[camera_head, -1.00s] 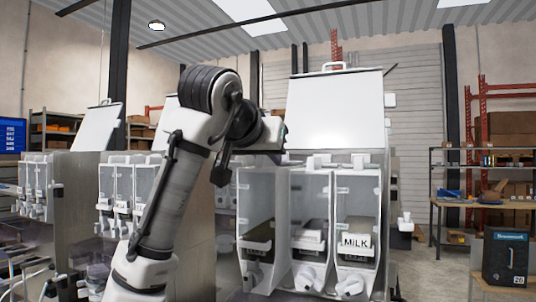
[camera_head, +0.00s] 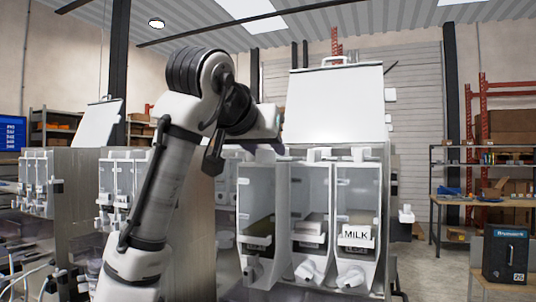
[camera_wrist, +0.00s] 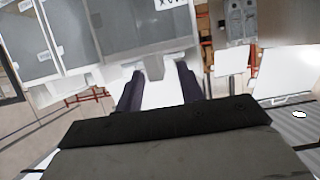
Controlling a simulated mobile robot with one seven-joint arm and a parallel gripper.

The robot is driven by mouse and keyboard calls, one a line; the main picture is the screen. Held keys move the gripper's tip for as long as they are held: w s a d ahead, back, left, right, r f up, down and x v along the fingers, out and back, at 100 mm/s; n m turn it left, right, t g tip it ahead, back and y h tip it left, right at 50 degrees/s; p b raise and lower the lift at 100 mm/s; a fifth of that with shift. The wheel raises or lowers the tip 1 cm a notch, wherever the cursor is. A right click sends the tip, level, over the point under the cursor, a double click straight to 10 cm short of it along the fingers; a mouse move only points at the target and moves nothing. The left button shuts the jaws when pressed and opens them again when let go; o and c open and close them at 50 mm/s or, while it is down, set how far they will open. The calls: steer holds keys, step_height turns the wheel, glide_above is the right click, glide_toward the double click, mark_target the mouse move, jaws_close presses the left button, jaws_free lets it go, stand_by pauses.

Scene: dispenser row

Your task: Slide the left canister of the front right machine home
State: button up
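The front right machine (camera_head: 334,105) has three clear canisters side by side. The left canister (camera_head: 257,188) has a pale front label and a white spout. My gripper (camera_head: 268,148) is at the top of the left canister, mostly hidden behind my wrist. In the wrist view its two dark fingers (camera_wrist: 160,90) are apart, one on each side of a pale tab (camera_wrist: 154,68) on a clear canister front. A gap shows between the tab and each finger, so it looks ungripped.
The middle canister (camera_head: 309,195) and the right canister (camera_head: 357,195), labelled MILK, stand close beside the left one. More dispensers (camera_head: 118,180) line the left. A workbench (camera_head: 480,203) and a dark box (camera_head: 505,257) stand at right, with open floor before them.

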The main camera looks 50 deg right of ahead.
steer(key=b+v, duration=0.2)
steer(key=v, duration=0.9)
steer(key=shift+a, duration=0.3)
steer(key=shift+s, duration=0.15)
